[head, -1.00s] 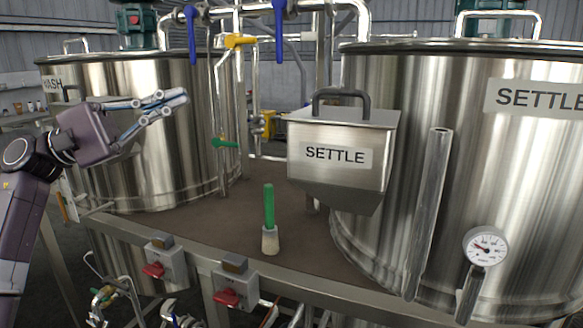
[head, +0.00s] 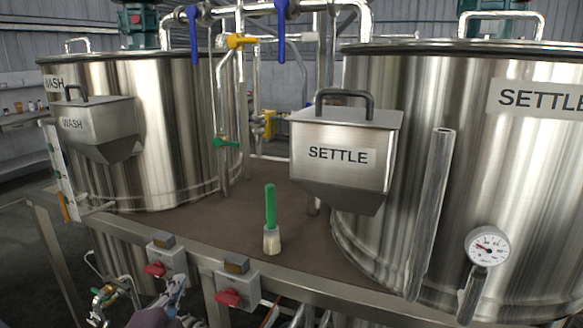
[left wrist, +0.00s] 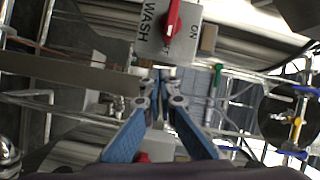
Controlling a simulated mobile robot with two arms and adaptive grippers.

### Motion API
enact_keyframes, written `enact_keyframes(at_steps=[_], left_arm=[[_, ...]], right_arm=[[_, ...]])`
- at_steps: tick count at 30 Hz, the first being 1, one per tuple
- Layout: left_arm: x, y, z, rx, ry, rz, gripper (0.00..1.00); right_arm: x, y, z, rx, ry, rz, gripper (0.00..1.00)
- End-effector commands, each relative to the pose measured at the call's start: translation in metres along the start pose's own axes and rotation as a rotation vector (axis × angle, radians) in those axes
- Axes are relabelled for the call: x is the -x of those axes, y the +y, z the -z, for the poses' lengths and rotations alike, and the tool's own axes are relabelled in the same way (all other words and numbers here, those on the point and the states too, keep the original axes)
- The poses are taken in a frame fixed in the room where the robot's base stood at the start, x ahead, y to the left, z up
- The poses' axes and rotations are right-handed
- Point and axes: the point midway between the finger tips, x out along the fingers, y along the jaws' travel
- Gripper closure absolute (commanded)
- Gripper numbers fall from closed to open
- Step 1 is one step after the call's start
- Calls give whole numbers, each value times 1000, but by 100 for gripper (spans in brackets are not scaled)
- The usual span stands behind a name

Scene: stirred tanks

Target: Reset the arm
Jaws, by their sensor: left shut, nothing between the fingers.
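My left gripper (head: 177,284) shows at the bottom of the head view, low in front of the platform's front rail, just below the left switch box (head: 166,258). Its fingers are shut with nothing between them. In the left wrist view the blue-padded fingers of my left gripper (left wrist: 158,78) come together at the tips. The switch box marked WASH (left wrist: 183,35), with a red knob, is just beyond them there; whether they touch it I cannot tell. My right gripper is not in view.
The WASH tank (head: 150,140) stands at left with a WASH hopper (head: 98,122). The SETTLE tank (head: 480,160) stands at right with a SETTLE hopper (head: 345,150). A green-handled brush (head: 271,215) stands on the brown platform (head: 225,213). A second switch box (head: 236,283) is on the rail.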

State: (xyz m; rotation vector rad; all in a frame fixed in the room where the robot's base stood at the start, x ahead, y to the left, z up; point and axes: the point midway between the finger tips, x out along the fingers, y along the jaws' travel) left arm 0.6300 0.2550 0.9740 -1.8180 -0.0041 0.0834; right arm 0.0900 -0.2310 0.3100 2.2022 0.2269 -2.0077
Motion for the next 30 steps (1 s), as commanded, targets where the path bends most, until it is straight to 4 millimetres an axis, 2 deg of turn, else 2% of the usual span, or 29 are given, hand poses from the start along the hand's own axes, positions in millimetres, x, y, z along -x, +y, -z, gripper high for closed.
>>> enact_keyframes(at_steps=[1,3,5,6,9,12,15,24,25,30], left_arm=[[19,34,-8,105,-48,-94,100],[48,76,-19,253,-127,-220,100],[77,112,-26,376,-204,-326,100],[99,134,-30,452,-260,-393,100],[152,178,-36,617,-396,-539,100],[200,207,-37,736,-519,-648,100],[240,227,-36,823,-624,-731,100],[344,258,-29,996,-907,-914,100],[337,267,-32,990,-902,-910,100],[325,306,-40,980,-910,-921,100]], right_arm=[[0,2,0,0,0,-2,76],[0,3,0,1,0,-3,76],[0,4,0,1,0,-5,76],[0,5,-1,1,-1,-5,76],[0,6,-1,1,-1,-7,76],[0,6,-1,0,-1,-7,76],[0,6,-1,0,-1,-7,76],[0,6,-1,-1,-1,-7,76],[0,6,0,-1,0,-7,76],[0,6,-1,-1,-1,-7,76]])
